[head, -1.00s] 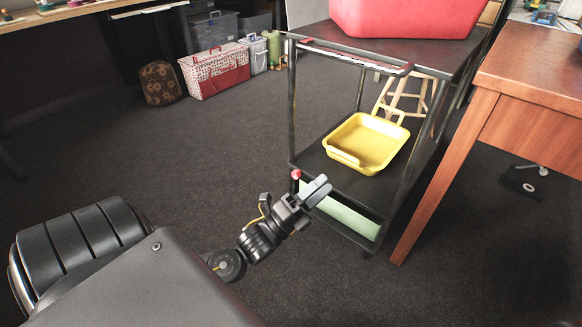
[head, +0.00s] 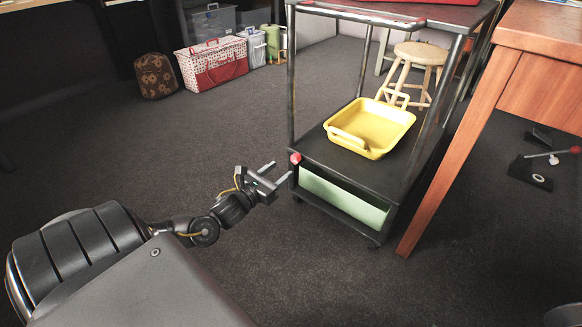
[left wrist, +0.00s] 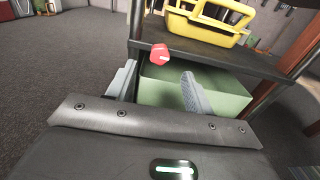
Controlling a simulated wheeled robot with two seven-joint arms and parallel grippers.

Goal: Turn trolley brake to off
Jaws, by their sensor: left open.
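The black trolley (head: 345,157) stands right of centre in the head view. A red knob (head: 295,158), which looks like the brake handle, sits at its lower front left corner. My left gripper (head: 279,172) is open and empty, just left of and slightly below the knob, its fingers pointing towards the trolley. In the left wrist view the red knob (left wrist: 160,53) shows beyond and between the two open fingers (left wrist: 158,78). I see no clear contact with it. The lever's lower part is hidden. My right gripper is not in view.
A yellow tray (head: 370,128) and a pale green box (head: 345,196) are on the trolley. A wooden table (head: 468,130) stands close on the right, with a red-knobbed lever (head: 575,150) beyond its leg. A stool (head: 420,55) is behind.

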